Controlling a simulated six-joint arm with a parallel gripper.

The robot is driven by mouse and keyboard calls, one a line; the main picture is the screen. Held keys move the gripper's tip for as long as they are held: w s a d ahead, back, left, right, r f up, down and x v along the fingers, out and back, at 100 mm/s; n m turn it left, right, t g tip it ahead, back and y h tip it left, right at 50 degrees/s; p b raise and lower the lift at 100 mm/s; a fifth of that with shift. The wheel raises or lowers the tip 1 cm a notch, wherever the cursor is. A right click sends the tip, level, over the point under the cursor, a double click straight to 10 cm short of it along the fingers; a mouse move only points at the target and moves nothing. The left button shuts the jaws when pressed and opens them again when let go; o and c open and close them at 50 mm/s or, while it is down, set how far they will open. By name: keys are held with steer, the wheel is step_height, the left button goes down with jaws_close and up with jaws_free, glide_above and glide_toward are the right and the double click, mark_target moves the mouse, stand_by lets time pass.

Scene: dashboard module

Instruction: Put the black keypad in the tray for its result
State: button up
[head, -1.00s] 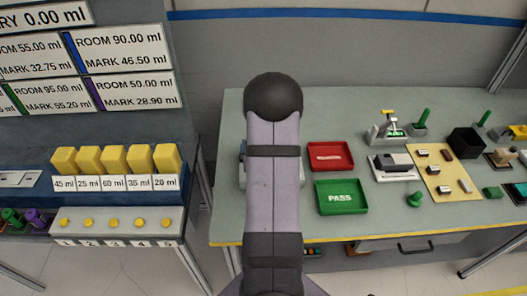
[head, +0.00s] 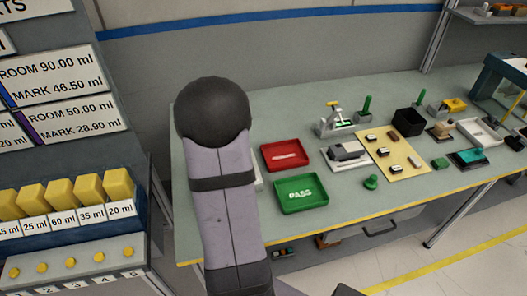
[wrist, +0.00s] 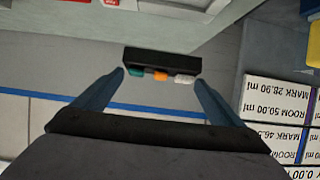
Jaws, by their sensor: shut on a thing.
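My gripper (wrist: 160,80) shows in the wrist view, its two blue fingers shut on the ends of the black keypad (wrist: 162,58). The keypad is a dark bar with teal, orange and white buttons along one side, held clear of the surfaces around it. In the head view my arm hides the gripper and keypad. A green tray marked PASS (head: 281,205) lies on the grey-green bench, left of its middle. A red tray (head: 285,167) lies just behind it, its label too small to read. Both trays look empty.
A cream board with small parts (head: 421,171), a black open box (head: 408,121) and a grey and white device (head: 344,155) stand right of the trays. A green knob (head: 371,182) is near the bench's front edge. Yellow blocks (head: 60,192) line a shelf at left.

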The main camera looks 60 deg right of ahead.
steer(key=s+d+f+m+g+h, duration=0.2)
steer(key=s+d+m+g, duration=0.2)
steer(key=s+d, duration=0.85)
steer(key=n+t+y, duration=0.2)
steer(key=n+y, duration=0.2)
glide_above(285, 160)
steer(key=shift+f, duration=0.3)
steer(key=shift+f, duration=5)
steer(key=shift+f, duration=0.1)
